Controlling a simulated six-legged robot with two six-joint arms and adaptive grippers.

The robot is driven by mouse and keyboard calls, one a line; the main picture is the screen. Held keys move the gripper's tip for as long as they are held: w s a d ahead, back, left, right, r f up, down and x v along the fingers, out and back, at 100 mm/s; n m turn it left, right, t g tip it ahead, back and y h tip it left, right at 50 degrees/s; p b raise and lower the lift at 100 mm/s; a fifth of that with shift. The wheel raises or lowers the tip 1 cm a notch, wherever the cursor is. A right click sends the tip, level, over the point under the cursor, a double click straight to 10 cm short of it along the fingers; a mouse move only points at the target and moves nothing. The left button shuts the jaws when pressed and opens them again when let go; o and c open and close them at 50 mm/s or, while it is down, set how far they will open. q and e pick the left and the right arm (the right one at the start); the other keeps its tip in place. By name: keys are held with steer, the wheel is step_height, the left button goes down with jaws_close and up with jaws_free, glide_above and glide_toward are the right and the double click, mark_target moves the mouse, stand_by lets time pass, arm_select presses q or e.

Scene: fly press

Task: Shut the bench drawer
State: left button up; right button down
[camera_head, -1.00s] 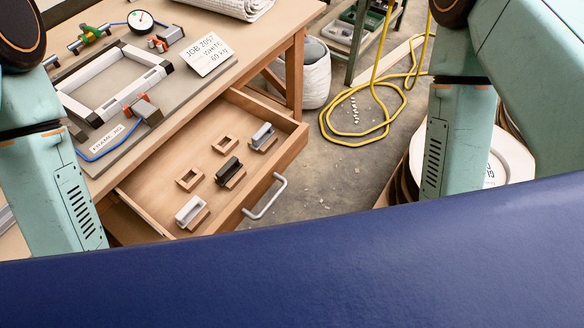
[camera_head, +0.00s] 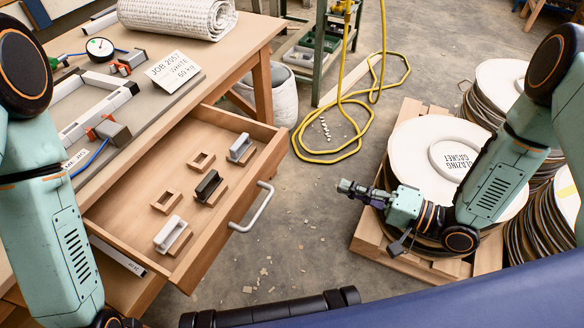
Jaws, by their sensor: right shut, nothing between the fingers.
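The wooden bench drawer (camera_head: 222,225) stands pulled out from under the bench, with its grey bar handle (camera_head: 252,207) on the front panel. Small wooden blocks and several handle-like pieces lie in it, one of them black (camera_head: 208,186). My right gripper (camera_head: 345,187) is to the right of the drawer handle, apart from it, shut and empty, in front of the round white-topped stack. My left arm comes in at the left edge, and its gripper is not in view.
The bench top (camera_head: 215,62) carries a frame jig, a gauge, a job card (camera_head: 174,71) and a white roll. A yellow hose (camera_head: 327,158) lies on the floor. Disc stacks (camera_head: 408,151) on a pallet stand at right. The floor before the drawer is mostly clear, with scattered chips.

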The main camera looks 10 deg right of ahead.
steer(key=r, duration=0.1)
steer(key=m+b, duration=0.1)
steer(key=b, duration=0.3)
glide_toward(275, 159)
steer(key=shift+y, duration=0.4)
steer(key=x, duration=0.6)
steer(key=shift+w+a+f, duration=0.25)
steer(key=shift+w+f, duration=0.05)
steer(key=shift+f, duration=0.05)
steer(key=shift+w, duration=0.1)
